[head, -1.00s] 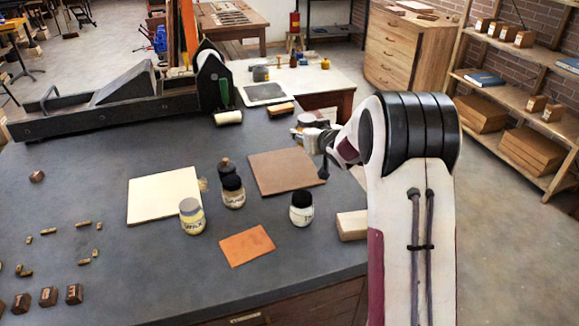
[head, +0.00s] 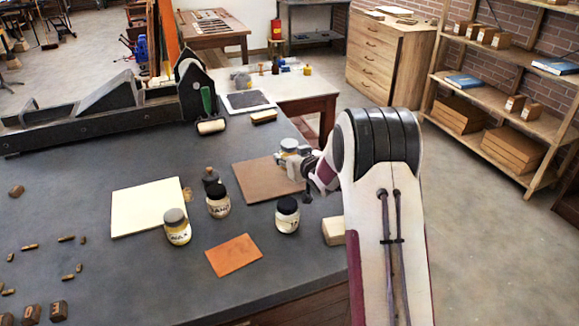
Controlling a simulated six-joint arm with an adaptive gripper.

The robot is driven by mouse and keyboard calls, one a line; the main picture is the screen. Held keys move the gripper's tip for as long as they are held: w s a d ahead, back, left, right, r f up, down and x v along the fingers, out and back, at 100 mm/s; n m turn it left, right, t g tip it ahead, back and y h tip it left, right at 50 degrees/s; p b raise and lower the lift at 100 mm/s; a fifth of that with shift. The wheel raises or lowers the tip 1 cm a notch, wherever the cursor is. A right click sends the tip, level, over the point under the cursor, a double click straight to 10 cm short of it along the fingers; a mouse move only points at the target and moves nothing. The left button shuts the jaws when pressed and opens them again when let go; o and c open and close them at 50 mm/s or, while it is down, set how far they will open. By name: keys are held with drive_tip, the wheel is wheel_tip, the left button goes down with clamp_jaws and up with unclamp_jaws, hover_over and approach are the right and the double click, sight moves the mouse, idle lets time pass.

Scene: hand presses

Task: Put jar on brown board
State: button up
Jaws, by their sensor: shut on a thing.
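The brown board (head: 258,183) lies flat on the dark bench top, right of the cream board. My gripper (head: 298,163) is at the board's far right corner, shut on a jar with a grey lid (head: 289,146). The gripper partly hides this jar, and I cannot tell whether it touches the board. Other jars stand upright on the bench: a yellowish one with a grey lid (head: 177,228), a pale one with a dark lid (head: 218,203), and a white one with a black lid (head: 287,216).
A small dark bottle (head: 210,177), the cream board (head: 145,207), an orange board (head: 233,256) and a pale block (head: 334,231) share the bench. A hand press (head: 110,106) and a roller (head: 210,126) stand at the back. Small type pieces lie at left.

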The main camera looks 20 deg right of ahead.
drive_tip(key=shift+f, duration=1.75)
drive_tip(key=shift+f, duration=0.1)
drive_tip(key=o, duration=1.3)
drive_tip(key=shift+s, duration=0.15)
drive_tip(key=shift+v, duration=5.9)
